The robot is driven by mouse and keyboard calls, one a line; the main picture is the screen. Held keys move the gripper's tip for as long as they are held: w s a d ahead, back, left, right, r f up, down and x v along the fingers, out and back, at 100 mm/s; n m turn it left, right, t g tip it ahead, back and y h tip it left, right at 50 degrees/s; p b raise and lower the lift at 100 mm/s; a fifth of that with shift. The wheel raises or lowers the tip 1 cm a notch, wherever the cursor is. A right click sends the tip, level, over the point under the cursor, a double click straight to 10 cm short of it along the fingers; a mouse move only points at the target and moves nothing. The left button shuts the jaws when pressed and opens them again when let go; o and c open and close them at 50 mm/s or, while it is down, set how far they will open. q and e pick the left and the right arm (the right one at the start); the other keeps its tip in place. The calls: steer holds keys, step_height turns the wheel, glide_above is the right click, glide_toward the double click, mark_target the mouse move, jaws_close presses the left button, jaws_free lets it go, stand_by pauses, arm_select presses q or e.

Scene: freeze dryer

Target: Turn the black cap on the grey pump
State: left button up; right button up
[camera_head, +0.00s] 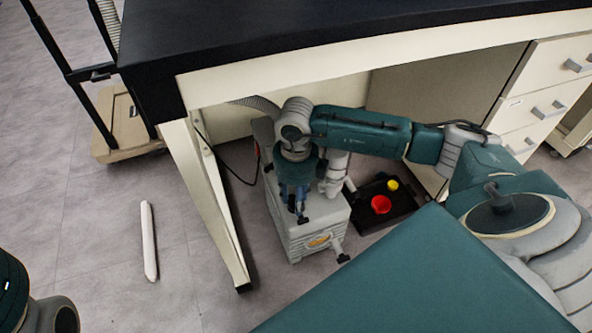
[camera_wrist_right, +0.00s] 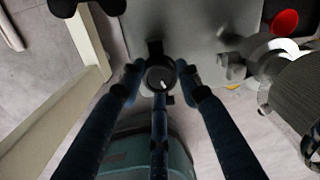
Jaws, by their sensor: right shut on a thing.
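The grey pump (camera_head: 315,240) stands on the floor under the bench, and its top also fills the middle of the right wrist view (camera_wrist_right: 205,40). My right gripper (camera_head: 300,214) reaches down onto the pump from above. In the right wrist view the black cap (camera_wrist_right: 159,79) sits between the fingers of my right gripper (camera_wrist_right: 160,76), which are shut on it from the sides and the near side. In the head view the fingers and arm hide the cap. My left gripper is out of view.
The black bench top (camera_head: 330,25) and its cream leg (camera_head: 215,205) are close to my arm. A black tray (camera_head: 362,222) with a red container (camera_head: 381,204) and a yellow one (camera_head: 392,185) lies right of the pump. A white bar (camera_head: 148,240) lies on open floor.

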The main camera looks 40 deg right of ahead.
steer(key=shift+m, duration=0.4)
steer(key=o, duration=0.9)
step_height(320, 180, up, 12)
steer(key=shift+w+a, duration=0.1)
stand_by(0.5)
